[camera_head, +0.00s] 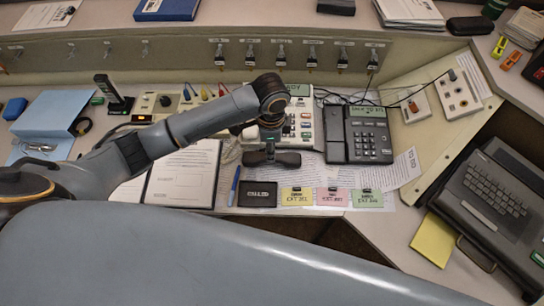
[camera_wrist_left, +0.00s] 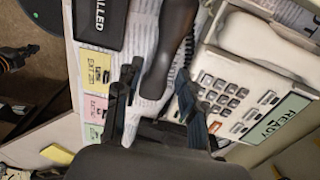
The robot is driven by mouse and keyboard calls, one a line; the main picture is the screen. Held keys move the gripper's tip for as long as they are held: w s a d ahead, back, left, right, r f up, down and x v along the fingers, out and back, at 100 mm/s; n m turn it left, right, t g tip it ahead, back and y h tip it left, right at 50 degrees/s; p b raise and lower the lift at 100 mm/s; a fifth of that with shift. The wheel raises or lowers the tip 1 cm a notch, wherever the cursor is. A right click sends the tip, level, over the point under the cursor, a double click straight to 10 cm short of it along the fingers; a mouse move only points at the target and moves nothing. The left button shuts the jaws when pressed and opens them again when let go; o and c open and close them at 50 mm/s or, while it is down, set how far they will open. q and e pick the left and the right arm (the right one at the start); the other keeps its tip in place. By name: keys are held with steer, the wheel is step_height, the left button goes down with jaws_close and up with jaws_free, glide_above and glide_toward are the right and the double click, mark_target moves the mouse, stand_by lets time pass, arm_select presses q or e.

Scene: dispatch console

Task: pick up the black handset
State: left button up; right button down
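The black handset (camera_head: 289,159) lies on the papers in front of a beige desk phone (camera_head: 306,131), running left to right in the head view. In the left wrist view the handset (camera_wrist_left: 176,38) reaches down between the two fingers.
A black desk phone (camera_head: 368,135) stands to the right. A black box (camera_head: 258,194), a blue pen (camera_head: 234,186) and yellow, pink and green cards (camera_head: 332,196) lie near the front edge. A white handset (camera_wrist_left: 257,45) rests on the beige phone. A keyboard unit (camera_head: 490,200) is far right.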

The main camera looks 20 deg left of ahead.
arm_select(q)
step_height(320, 180, down, 3)
steer(key=shift+w+a+f+p, duration=0.1)
steer(key=shift+a+f+p, duration=0.05)
steer(key=shift+p, duration=0.15)
step_height(320, 180, down, 3)
steer(key=shift+w+a+r, duration=0.1)
steer(key=shift+a+r, duration=0.05)
steer(key=shift+r, duration=0.05)
steer(key=shift+f, duration=0.55)
jaws_close()
arm_select(e)
steer(key=w, duration=0.1)
steer(key=w+r, duration=0.1)
steer(key=w, duration=0.1)
steer(key=shift+w+r, duration=0.15)
steer(key=shift+w, duration=0.1)
